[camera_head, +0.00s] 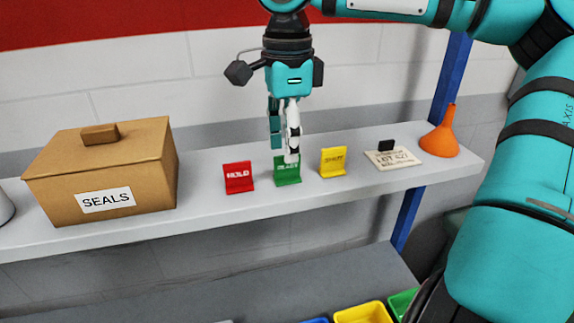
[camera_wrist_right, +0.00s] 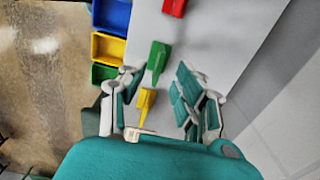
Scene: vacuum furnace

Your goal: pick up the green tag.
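The green tag (camera_head: 287,170) stands upright on the shelf between the red HOLD tag (camera_head: 239,177) and the yellow tag (camera_head: 333,162). My right gripper (camera_head: 284,147) points down just above and in front of the green tag and hides part of its top. In the right wrist view its fingers (camera_wrist_right: 158,86) are spread apart with nothing held. There the green tag (camera_wrist_right: 157,62) lies near the gap between the fingertips, and the yellow tag (camera_wrist_right: 146,103) shows nearer the palm. Whether a finger touches the green tag I cannot tell. My left gripper is out of view.
A brown SEALS box (camera_head: 104,170) stands on the left of the shelf (camera_head: 215,217). A lot card (camera_head: 393,158) and an orange funnel (camera_head: 441,136) stand at the right. Coloured bins (camera_head: 362,313) are below. A wall is close behind.

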